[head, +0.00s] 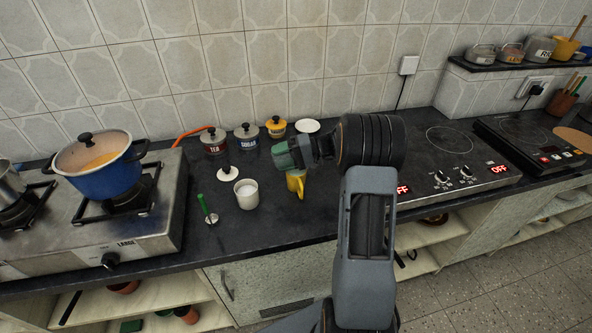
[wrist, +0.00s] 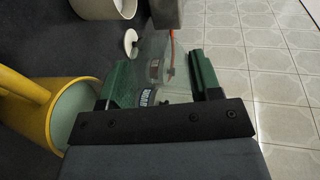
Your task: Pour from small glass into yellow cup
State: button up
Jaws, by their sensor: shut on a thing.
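My gripper (head: 290,154) is over the counter, just above the yellow cup (head: 296,184). In the wrist view its green fingers (wrist: 162,84) are shut on a clear small glass (wrist: 172,54); the jars show through it. The wrist picture is turned on its side, with the wall at right. The glass's tilt and any contents are hard to make out. The yellow cup stands upright and also shows in the wrist view (wrist: 58,128), beside the left finger, with a pale inside. My gripper and arm partly hide it in the head view.
A white cup (head: 246,194) and a green-handled utensil (head: 206,209) stand left of the yellow cup. Tea (head: 214,141), sugar (head: 246,138) and yellow (head: 276,127) jars line the wall. A blue pot (head: 100,172) sits on the left stove; a cooktop (head: 455,175) lies right.

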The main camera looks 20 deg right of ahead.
jog(key=shift+s+d+r+t+y+b, duration=0.15)
jog(key=shift+d+y+b, duration=0.1)
jog(key=shift+y+b, duration=0.25)
jog(key=shift+w+d+r+t+y+b, duration=0.15)
jog(key=shift+d+y+b, duration=0.1)
jog(key=shift+y+b, duration=0.25)
dwell(0.9)
jog(key=shift+s+d+r+m+t+y, duration=0.1)
jog(key=shift+d+r+m+t+y, duration=0.05)
jog(key=shift+r+y, duration=0.35)
jog(key=shift+s+d+r+m+t+y, duration=0.1)
jog(key=shift+r+m+t+y, duration=0.05)
jog(key=shift+r+y, duration=0.35)
dwell(0.4)
jog(key=shift+d+y, duration=0.25)
jog(key=shift+y, duration=0.45)
dwell(0.7)
jog(key=shift+d+r+m+t+y, duration=0.1)
jog(key=shift+r+m+t+y, duration=0.2)
jog(key=shift+r+t+y, duration=0.15)
jog(key=shift+d+f+b, duration=0.1)
jog(key=shift+b, duration=1)
jog(key=r+y+b, duration=0.1)
jog(key=b, duration=0.8)
jog(key=shift+d+r+t, duration=0.2)
jog(key=shift+t, duration=0.05)
jog(key=shift+d+r+y+b, duration=0.1)
jog(key=shift+r+y+b, duration=0.2)
jog(key=shift+r+y, duration=0.05)
